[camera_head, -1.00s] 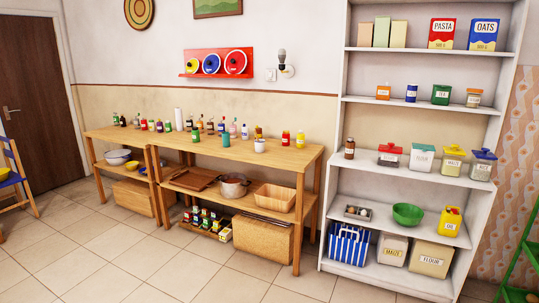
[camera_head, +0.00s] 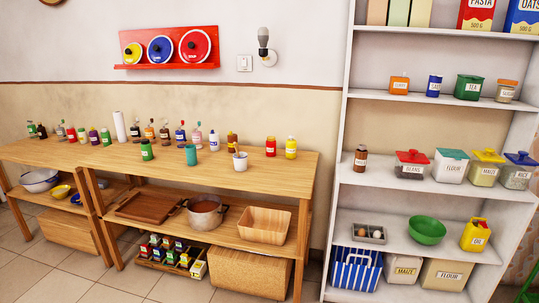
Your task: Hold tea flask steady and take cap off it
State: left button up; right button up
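A green container labelled TEA (camera_head: 468,87) stands upright on the upper shelf of the white shelf unit, between a small blue container (camera_head: 433,86) and a jar with an orange lid (camera_head: 507,92). Its top is covered by a green lid. A teal cylinder (camera_head: 191,155) stands upright on the wooden table; I cannot read any label on it. I cannot tell for sure which of these is the tea flask. Neither of my grippers is in view, and nothing is seen touching these things.
The wooden table (camera_head: 270,168) holds several bottles and a white mug (camera_head: 240,161); its front right part is bare. The white shelf unit (camera_head: 380,180) bears jars, a green bowl (camera_head: 427,230) and boxes. Tiled floor (camera_head: 75,275) is open at front left.

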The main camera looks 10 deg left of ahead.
aim_at(147, 154)
jog(key=i+j, duration=0.2)
jog(key=j, duration=0.2)
jog(key=i+j, duration=0.2)
jog(key=j, duration=0.15)
jog(key=i+j, duration=0.2)
jog(key=j, duration=0.2)
jog(key=i+j+z, duration=0.1)
jog(key=j, duration=0.25)
jog(key=i+j, duration=0.25)
jog(key=j, duration=0.15)
jog(key=i+j, duration=0.2)
jog(key=j, duration=0.2)
